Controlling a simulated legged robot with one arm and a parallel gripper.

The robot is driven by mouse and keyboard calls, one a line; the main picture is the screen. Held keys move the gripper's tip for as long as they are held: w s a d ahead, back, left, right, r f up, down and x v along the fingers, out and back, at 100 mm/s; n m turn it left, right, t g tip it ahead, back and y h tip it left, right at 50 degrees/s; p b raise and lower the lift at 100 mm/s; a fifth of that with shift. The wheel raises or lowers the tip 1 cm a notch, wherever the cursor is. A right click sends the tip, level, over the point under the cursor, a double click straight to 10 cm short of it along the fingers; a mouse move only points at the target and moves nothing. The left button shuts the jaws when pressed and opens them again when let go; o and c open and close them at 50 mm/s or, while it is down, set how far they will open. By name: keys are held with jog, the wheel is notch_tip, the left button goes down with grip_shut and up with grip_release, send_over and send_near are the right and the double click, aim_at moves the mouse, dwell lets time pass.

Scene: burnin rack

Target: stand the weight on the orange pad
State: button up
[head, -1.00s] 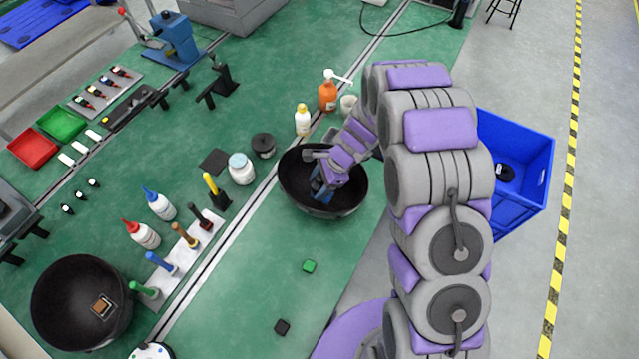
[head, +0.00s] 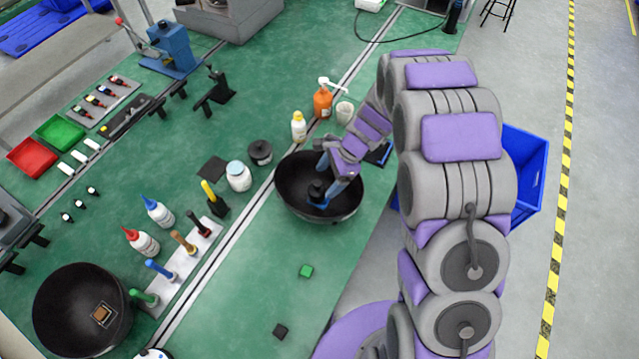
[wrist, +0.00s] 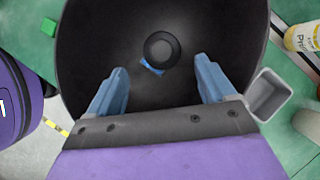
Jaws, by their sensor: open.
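A dark round weight (wrist: 162,49) with a ringed top sits inside a black bowl (wrist: 85,35), on or against a small blue patch (wrist: 150,68). In the head view the weight (head: 317,189) is near the middle of the bowl (head: 350,208). My gripper (wrist: 162,68) is open, its two blue fingers apart on either side below the weight in the wrist view, with nothing between them. It also shows over the bowl in the head view (head: 333,172). A small orange-brown square (head: 103,314), possibly the orange pad, lies in another black bowl (head: 60,295) at lower left.
Bottles (head: 299,127), an orange pump bottle (head: 323,103) and a grey cup (head: 344,112) stand behind the bowl. A lidded dark pot (head: 260,152) and white jar (head: 238,176) stand left of it. Green mat is clear around the small green cube (head: 306,271).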

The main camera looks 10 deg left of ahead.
jog(key=v, duration=0.5)
jog(key=shift+p, duration=0.35)
jog(key=s+d+r+n+h, duration=0.1)
jog(key=s+d+r+n, duration=0.3)
jog(key=s, duration=0.6)
jog(key=s+d+r+n+h, duration=0.2)
jog(key=s+d+r+n, duration=0.2)
jog(key=s+d+r, duration=0.4)
jog(key=s+d+r+n+h, duration=0.1)
jog(key=s+d+r+n, duration=0.3)
jog(key=s, duration=1)
notch_tip(320, 180, up, 4)
jog(key=shift+d+f+n+h, duration=0.1)
jog(key=shift+d+n+h, duration=0.3)
jog(key=shift+d, duration=0.55)
jog(key=shift+w, duration=0.1)
jog(key=shift+f, duration=0.1)
